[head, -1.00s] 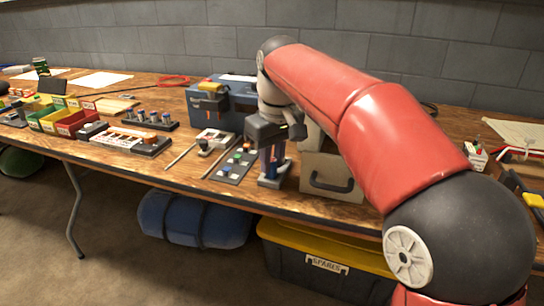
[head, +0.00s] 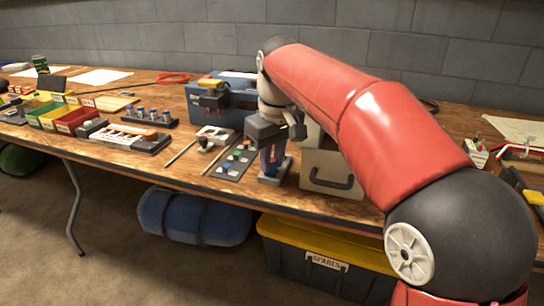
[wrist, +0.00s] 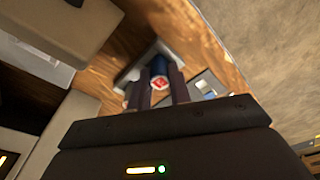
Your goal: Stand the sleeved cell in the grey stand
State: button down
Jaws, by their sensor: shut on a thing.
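My gripper (head: 274,162) points down over the grey stand (head: 270,181) near the table's front edge. It is shut on the sleeved cell (wrist: 159,70), which is blue with a red and white mark on its end and sits between the two dark fingers (wrist: 158,92) in the wrist view. The cell looks upright, with its lower part close to or within the stand. The fingers hide much of the cell, so I cannot tell whether it rests on the stand's base. Part of the grey stand shows behind the fingers in the wrist view (wrist: 126,77).
A beige case (head: 330,177) with a dark handle stands close right of my gripper. A dark board with coloured pieces (head: 232,164) lies just left of the stand. A blue toolbox (head: 236,108) is behind. The table's front edge is close to the stand.

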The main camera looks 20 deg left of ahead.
jog(key=shift+f, duration=0.15)
jog(key=c, duration=1.2)
grip_release()
jog(key=shift+r+p, duration=1.4)
jog(key=shift+r, duration=2.1)
